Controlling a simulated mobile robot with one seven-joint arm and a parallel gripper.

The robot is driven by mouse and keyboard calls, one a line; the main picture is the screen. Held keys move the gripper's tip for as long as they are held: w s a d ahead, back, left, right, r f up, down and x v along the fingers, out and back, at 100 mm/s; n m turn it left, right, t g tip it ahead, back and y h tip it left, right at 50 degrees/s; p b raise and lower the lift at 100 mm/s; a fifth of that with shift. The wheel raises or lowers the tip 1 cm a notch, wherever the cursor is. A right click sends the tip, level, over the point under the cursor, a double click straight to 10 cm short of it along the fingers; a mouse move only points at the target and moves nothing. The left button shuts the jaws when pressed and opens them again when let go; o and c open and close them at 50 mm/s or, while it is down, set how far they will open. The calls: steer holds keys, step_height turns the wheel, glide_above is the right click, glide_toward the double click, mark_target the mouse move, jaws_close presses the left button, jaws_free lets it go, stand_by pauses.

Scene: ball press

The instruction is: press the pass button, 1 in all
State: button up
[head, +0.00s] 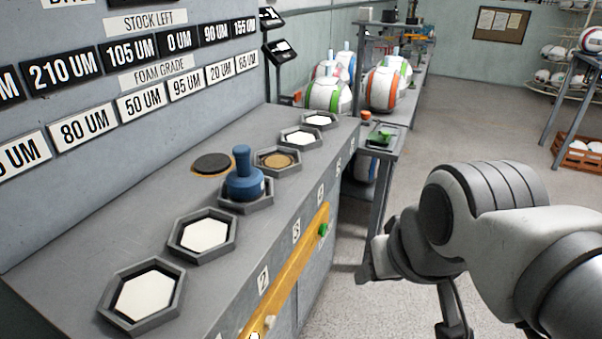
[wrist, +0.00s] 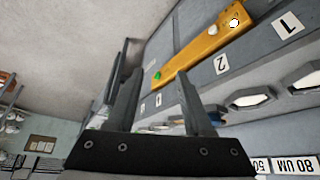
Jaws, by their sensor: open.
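A long yellow panel (head: 292,275) runs along the front face of the grey bench. It carries a green button (head: 323,230) at its far end and a pale button (head: 270,321) nearer to me. No lettering on the buttons is readable, so I cannot tell which is the pass button. In the wrist view the yellow panel (wrist: 205,50) lies beyond the fingers, with the green button (wrist: 157,76) and the white button (wrist: 212,30) on it. My gripper (wrist: 158,72) is open and empty, apart from the panel. In the head view my arm is right of the bench.
The bench top holds several hexagonal trays (head: 203,234), one with a blue-handled stamp (head: 243,180). A small side stand (head: 382,150) bears a green item, with an orange-red knob (head: 366,117) nearby. Balls (head: 328,95) stand on the shelf behind.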

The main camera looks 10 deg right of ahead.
jaws_close()
stand_by(1.4)
